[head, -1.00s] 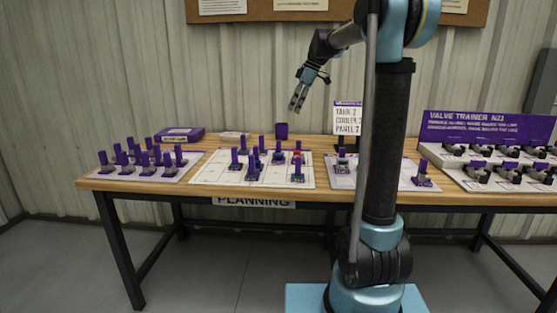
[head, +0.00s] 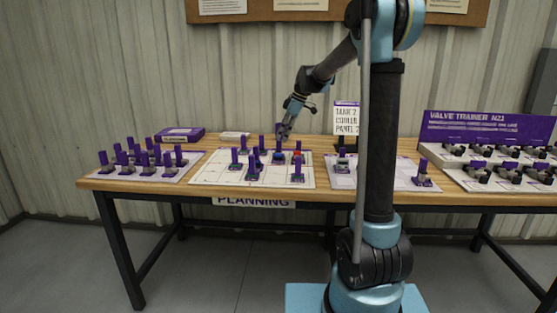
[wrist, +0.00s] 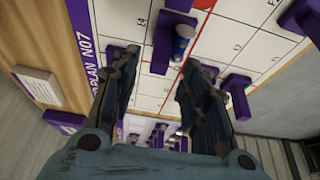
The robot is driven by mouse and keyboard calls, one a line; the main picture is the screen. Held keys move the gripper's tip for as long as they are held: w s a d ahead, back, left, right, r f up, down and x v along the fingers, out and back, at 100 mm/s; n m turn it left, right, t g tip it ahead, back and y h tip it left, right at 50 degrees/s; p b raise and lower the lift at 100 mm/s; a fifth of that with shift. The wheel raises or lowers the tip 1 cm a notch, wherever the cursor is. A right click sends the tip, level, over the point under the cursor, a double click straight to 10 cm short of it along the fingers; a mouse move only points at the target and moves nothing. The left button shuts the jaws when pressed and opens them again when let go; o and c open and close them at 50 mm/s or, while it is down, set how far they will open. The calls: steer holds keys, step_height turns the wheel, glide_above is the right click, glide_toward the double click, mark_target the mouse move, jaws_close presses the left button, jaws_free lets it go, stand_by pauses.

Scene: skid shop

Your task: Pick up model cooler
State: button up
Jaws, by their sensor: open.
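Several small purple-handled models stand on the white planning sheet (head: 215,178), and I cannot tell which one is the model cooler. One model (head: 279,157) near the sheet's back, just below my gripper, has a blue part. Another model (head: 297,174) stands at the front right. My gripper (head: 284,132) is open, empty and pointing down above the back of the sheet. In the wrist view a purple-handled model with a blue can (wrist: 183,42) lies ahead of the open fingers (wrist: 158,68), apart from them. A purple-handled model (wrist: 235,95) shows beyond the right finger.
A card with several models (head: 130,173) lies at the left. A purple box (head: 179,135) and a sign (head: 347,117) stand at the back. A second sheet (head: 402,174) lies partly behind my arm. The Valve Trainer display (head: 485,128) stands at the right.

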mark_target(279, 152)
steer(key=shift+x, duration=1.9)
steer(key=shift+c, duration=0.6)
jaws_close()
